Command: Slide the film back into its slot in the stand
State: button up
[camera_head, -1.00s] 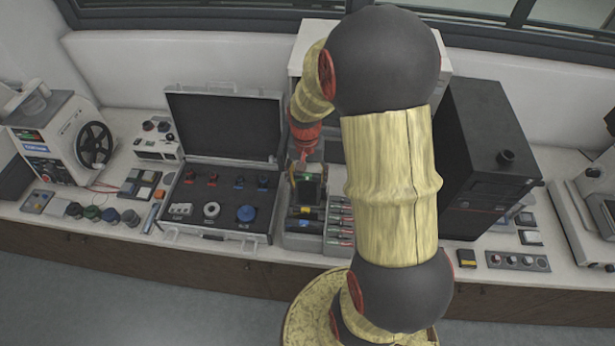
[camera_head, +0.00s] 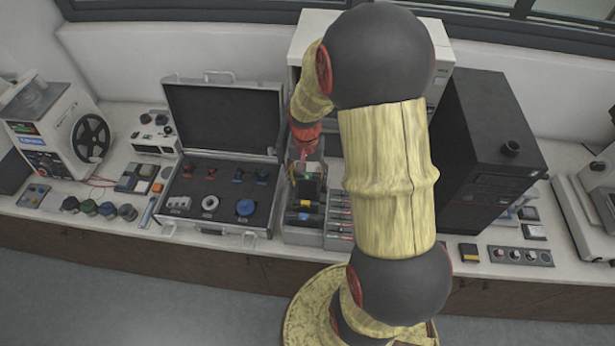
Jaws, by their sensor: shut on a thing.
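My gripper (camera_head: 305,163) points down over the grey stand (camera_head: 303,238) just right of the open case. It is shut on a dark, flat piece with a greenish face, the film (camera_head: 308,187), which it holds upright at the back part of the stand. The film's lower edge is hidden among the dark items in the stand, so I cannot tell whether it sits in a slot or above one. The slot itself is too small to make out. My arm covers part of the area to the right.
An open case (camera_head: 222,226) with knobs and rings in foam stands to the left. A rack of red and green-marked pieces (camera_head: 339,222) adjoins the stand on its right. A tall black cabinet (camera_head: 490,150) stands further right, and a white box (camera_head: 314,40) stands behind.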

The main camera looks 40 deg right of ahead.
aim_at(307, 192)
jog(key=shift+f+b, duration=2.75)
jog(key=shift+f, duration=1.65)
jog(key=o, duration=1.3)
jog(key=shift+r, duration=0.15)
jog(key=shift+w+r, duration=0.1)
jog(key=shift+r, duration=3.85)
